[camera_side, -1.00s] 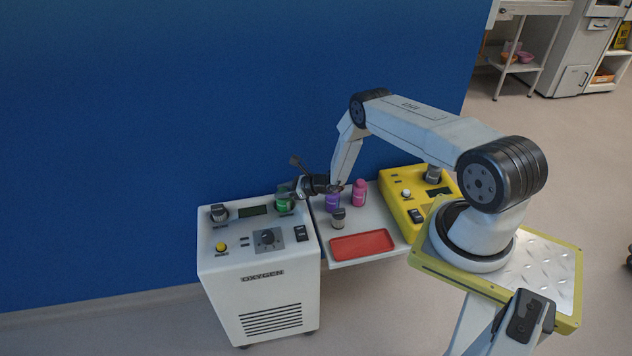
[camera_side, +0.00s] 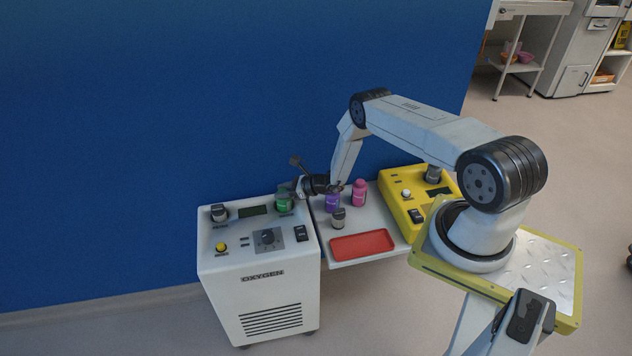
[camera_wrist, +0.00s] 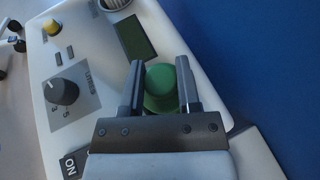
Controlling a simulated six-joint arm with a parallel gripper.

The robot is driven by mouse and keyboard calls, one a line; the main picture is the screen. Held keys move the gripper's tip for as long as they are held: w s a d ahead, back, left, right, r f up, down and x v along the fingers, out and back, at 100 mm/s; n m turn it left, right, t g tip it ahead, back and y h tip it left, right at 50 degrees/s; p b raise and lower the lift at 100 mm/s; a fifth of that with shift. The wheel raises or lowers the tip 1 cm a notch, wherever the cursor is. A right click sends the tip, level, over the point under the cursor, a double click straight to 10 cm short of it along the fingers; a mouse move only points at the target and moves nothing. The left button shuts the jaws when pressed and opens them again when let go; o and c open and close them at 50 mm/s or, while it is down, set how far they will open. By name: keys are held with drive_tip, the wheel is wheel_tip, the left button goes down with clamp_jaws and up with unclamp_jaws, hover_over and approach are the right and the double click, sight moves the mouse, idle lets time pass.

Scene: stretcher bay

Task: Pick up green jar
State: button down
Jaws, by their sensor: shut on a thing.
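The green jar (camera_side: 284,203) stands upright on top of the white oxygen unit (camera_side: 258,274), at its back right corner beside the dark display. In the wrist view the round green jar (camera_wrist: 160,84) sits between the two fingers of my gripper (camera_wrist: 160,80). My gripper (camera_side: 289,194) reaches it from the right in the side view and is shut on it. The jar appears to rest on the unit's top; the far side of its body is hidden.
A purple jar (camera_side: 332,201), a pink bottle (camera_side: 359,192) and a grey-capped jar (camera_side: 338,219) stand on the shelf to the right. A red tray (camera_side: 362,245) lies in front. A yellow unit (camera_side: 413,212) stands further right. The blue wall (camera_side: 180,110) rises close behind.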

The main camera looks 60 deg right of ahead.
drive_tip(key=shift+r, duration=0.15)
drive_tip(key=shift+r, duration=1.1)
drive_tip(key=s+a+r, duration=0.3)
drive_tip(key=s+r, duration=0.7)
drive_tip(key=s, duration=0.3)
drive_tip(key=shift+s+a+r, duration=0.25)
drive_tip(key=shift+a, duration=0.15)
